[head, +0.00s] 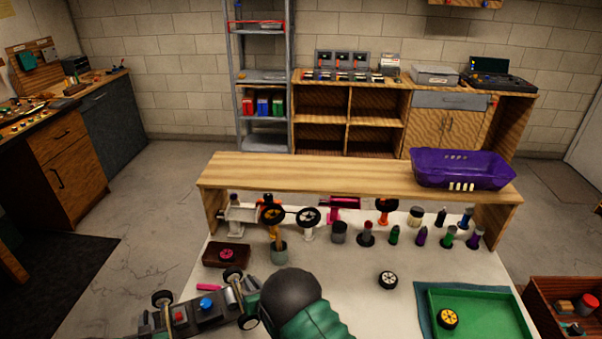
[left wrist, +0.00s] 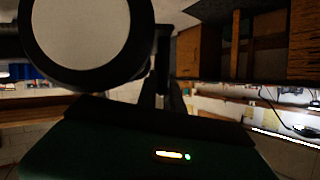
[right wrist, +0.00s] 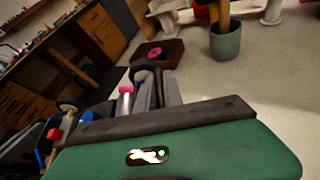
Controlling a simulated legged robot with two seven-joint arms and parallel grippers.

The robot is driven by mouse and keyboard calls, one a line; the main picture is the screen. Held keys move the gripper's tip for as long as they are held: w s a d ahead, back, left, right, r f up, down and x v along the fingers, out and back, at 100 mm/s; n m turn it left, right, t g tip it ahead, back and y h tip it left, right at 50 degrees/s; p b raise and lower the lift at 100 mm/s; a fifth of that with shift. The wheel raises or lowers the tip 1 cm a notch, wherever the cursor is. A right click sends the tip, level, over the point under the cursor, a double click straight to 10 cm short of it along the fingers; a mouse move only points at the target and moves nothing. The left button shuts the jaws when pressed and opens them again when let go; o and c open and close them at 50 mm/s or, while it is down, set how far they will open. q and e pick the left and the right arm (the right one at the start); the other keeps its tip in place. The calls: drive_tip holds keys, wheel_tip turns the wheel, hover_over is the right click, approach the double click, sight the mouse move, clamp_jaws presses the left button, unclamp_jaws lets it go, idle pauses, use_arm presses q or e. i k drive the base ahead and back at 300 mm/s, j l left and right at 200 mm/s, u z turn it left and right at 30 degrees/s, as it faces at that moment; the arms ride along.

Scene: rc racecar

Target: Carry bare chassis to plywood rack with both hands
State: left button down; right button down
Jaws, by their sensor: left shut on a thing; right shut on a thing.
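The bare chassis (head: 212,312), a dark frame with small wheels and red and blue parts, is above the white table at the lower left of the head view. It also shows at the left of the right wrist view (right wrist: 68,128). My right gripper (right wrist: 155,92) is shut on its right end; in the head view my dark, green-cuffed wrist hides part of that end. My left gripper (left wrist: 165,85) is shut, with a large dark ring with a pale centre close by; its grip point is hard to make out. A plywood rack (head: 300,168) spans the table's far side.
A purple car body (head: 462,170) sits on the rack's right end. Wheels, bottles and cups stand below and before it. A green tray (head: 480,315) is at right. A plywood cubby shelf (head: 348,120) stands by the back wall. The rack's left and middle top is clear.

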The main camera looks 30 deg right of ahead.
sight(272, 169)
drive_tip(key=u, duration=1.4)
drive_tip(key=i+u, duration=0.5)
drive_tip(key=i, duration=0.65)
drive_tip(key=i+z, duration=0.25)
drive_tip(key=i, duration=0.4)
drive_tip(key=i+j+z, duration=0.3)
drive_tip(key=i, duration=0.35)
drive_tip(key=i+l+z, duration=0.2)
drive_tip(key=i+z, duration=0.6)
drive_tip(key=i, duration=0.25)
drive_tip(key=i+j+z, duration=0.1)
drive_tip(key=i+z, duration=0.5)
drive_tip(key=i, duration=0.3)
drive_tip(key=i+z, duration=0.2)
drive_tip(key=i, duration=0.3)
drive_tip(key=i+j+z, duration=0.25)
drive_tip(key=i, duration=0.2)
drive_tip(key=l+z, duration=0.15)
drive_tip(key=z, duration=2.9)
drive_tip(key=j, duration=0.1)
